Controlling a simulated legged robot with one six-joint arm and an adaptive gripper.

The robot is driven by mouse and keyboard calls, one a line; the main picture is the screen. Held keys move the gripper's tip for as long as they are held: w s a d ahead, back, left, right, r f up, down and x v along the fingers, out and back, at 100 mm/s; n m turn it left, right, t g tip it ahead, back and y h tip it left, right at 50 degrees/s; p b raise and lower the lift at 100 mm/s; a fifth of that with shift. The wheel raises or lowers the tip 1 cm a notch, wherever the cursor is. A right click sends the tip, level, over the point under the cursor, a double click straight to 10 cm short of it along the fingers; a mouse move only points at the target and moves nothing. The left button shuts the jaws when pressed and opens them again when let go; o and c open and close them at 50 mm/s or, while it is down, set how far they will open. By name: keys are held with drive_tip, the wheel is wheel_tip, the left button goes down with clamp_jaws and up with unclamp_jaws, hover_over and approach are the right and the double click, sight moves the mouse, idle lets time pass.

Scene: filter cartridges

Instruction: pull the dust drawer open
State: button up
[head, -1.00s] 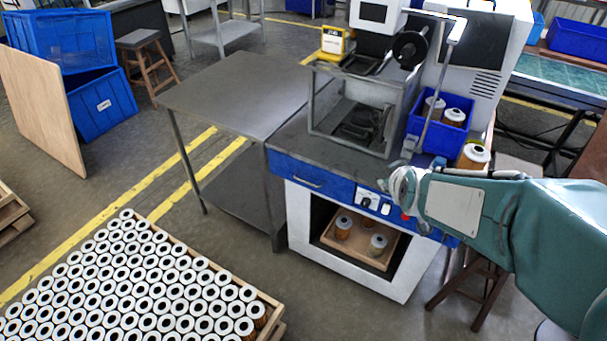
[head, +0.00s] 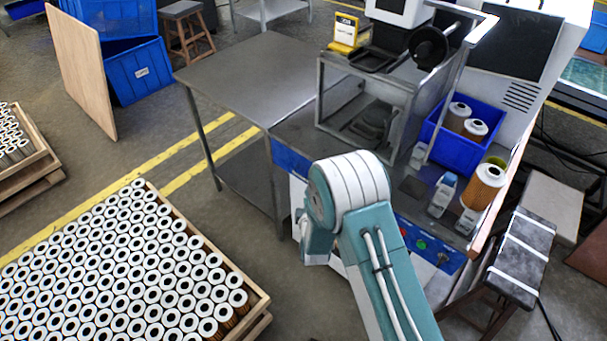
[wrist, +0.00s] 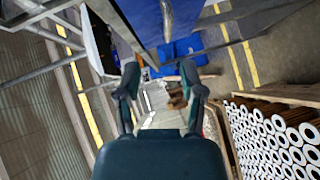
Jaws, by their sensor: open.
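The dust drawer's blue front (head: 291,160) shows at the left of the machine in the head view, partly hidden by my arm. In the wrist view, the blue drawer front (wrist: 143,22) is at the top, with its silver bar handle (wrist: 167,18). My gripper (wrist: 159,78) is open, with nothing between its fingers. Its fingertips are below the handle in that picture and appear apart from it. In the head view, my arm hides the fingers and the handle.
A steel table (head: 245,75) stands left of the machine. A pallet of filter cartridges (head: 250,310) is on the floor at lower left. A blue bin (head: 452,145) of cartridges sits on the machine's bench. A stool (head: 525,250) stands at right.

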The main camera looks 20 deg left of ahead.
drive_tip(key=shift+n, duration=0.3)
drive_tip(key=x, duration=0.6)
drive_tip(key=f+x, duration=0.1)
drive_tip(key=x, duration=0.3)
drive_tip(key=shift+s+a, duration=0.2)
drive_tip(key=shift+a, duration=0.05)
drive_tip(key=shift+w+a+f, duration=0.15)
drive_tip(key=shift+w+a, duration=0.15)
drive_tip(key=shift+a, duration=0.15)
drive_tip(key=shift+d, duration=0.2)
clamp_jaws()
